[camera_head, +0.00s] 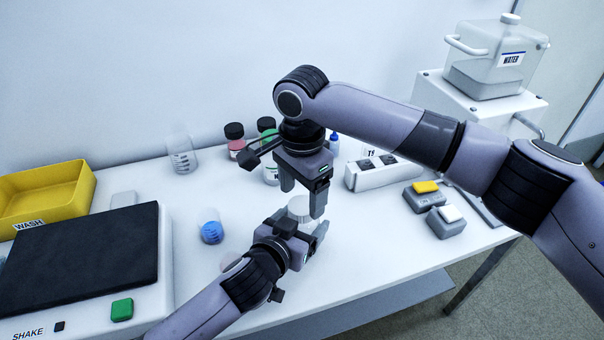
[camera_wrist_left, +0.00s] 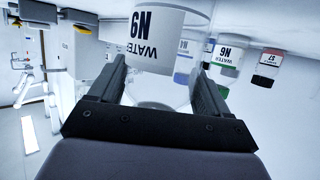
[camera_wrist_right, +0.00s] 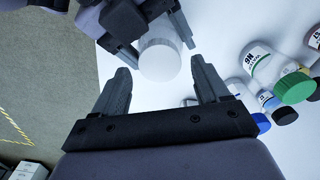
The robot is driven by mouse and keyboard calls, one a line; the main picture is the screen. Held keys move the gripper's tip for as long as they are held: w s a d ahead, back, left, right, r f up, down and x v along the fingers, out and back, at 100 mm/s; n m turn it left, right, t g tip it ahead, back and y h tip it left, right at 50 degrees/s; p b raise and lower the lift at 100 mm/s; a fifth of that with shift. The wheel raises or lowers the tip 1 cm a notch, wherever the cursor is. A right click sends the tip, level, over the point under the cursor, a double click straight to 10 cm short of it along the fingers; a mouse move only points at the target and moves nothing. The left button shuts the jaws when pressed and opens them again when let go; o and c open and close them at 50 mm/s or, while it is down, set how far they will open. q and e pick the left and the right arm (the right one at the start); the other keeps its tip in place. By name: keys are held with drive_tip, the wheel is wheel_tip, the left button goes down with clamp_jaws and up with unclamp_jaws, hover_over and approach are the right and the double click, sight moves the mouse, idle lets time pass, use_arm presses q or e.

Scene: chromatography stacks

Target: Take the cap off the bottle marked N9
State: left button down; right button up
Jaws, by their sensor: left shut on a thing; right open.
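The bottle marked N9 (camera_wrist_left: 155,45) shows upside down in the left wrist view, its white label reading WATER and N9. Its white cap (camera_head: 301,207) is on it, and the round cap top (camera_wrist_right: 160,61) faces the right wrist camera. My left gripper (camera_head: 303,228) is shut on this bottle from the side. My right gripper (camera_head: 303,200) is open and points down just above the cap. In the right wrist view the cap lies ahead of its fingertips, not between them. Most of the bottle's body is hidden in the head view.
A green-capped bottle marked N6 (camera_wrist_right: 258,62) and other bottles stand behind. A beaker (camera_head: 182,155), a blue-bottomed cup (camera_head: 212,230), a white rack (camera_head: 383,173) and yellow WASH tray (camera_head: 83,190) surround the grippers. A dark-topped shaker (camera_head: 163,285) is at left.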

sight(302, 228)
drive_tip(key=shift+f, duration=1.4)
drive_tip(key=c, duration=1.1)
drive_tip(key=n, duration=1.3)
drive_tip(key=shift+n, duration=0.4)
drive_tip(key=o, duration=1.2)
drive_tip(key=shift+r, duration=0.15)
